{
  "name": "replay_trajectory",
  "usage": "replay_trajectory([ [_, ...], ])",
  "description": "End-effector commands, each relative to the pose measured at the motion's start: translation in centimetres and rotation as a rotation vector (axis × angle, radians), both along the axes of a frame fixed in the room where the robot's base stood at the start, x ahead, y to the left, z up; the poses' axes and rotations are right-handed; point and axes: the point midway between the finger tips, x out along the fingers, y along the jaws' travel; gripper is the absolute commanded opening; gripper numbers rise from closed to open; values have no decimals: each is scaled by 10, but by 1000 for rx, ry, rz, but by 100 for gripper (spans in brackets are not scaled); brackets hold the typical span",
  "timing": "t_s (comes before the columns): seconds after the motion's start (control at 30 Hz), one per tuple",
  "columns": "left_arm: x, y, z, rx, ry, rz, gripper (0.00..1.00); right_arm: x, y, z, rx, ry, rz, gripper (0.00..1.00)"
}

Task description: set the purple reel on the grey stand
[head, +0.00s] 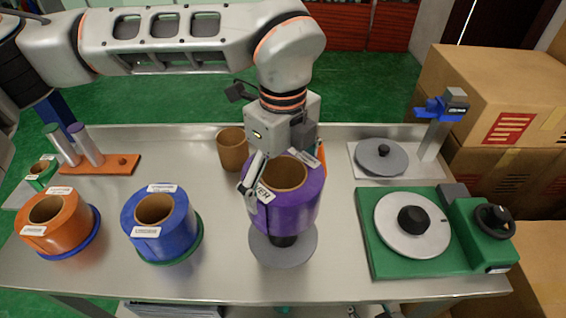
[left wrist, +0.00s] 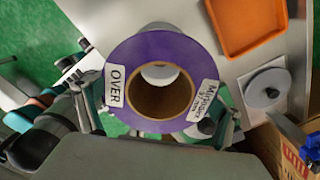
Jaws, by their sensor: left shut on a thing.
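The purple reel (head: 292,205) has a brown core and white labels. My left gripper (head: 284,180) is shut on it, with a finger on either side. The reel is upright, over the grey stand (head: 268,249), a round grey disc with a dark hub (head: 285,240). The hub shows below the reel's lower edge, so the reel is apart from the disc. Whether the hub enters the core is hidden. In the left wrist view the purple reel (left wrist: 140,50) sits between the fingers, its open core facing the camera. My right gripper is not in view.
An orange reel (head: 73,222) and a blue reel (head: 178,218) stand at left. A brown cup (head: 232,150) is behind. A green machine (head: 380,262) and a blue-topped post (head: 437,120) stand at right. An orange tray (left wrist: 245,22) shows in the left wrist view.

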Motion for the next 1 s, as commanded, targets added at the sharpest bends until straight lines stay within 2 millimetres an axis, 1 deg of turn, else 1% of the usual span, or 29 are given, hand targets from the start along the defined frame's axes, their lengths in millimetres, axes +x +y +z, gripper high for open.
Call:
replay_trajectory([
  [0.2,0,-1,-41,-3,0,-1,37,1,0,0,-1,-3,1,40],
  [0.3,0,-1,-56,-3,-1,0,37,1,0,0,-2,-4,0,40],
  [0.43,1,-1,-68,-4,-3,0,37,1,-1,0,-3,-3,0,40],
  [0.67,1,-1,-78,-4,-4,-1,37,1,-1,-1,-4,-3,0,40],
  [0.77,0,-1,-88,-4,-2,-2,37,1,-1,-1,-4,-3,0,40],
  [0.9,0,-1,-106,-3,-1,0,37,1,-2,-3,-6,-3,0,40],
  [1.0,0,-1,-114,-4,-2,-1,37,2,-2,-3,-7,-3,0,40],
])
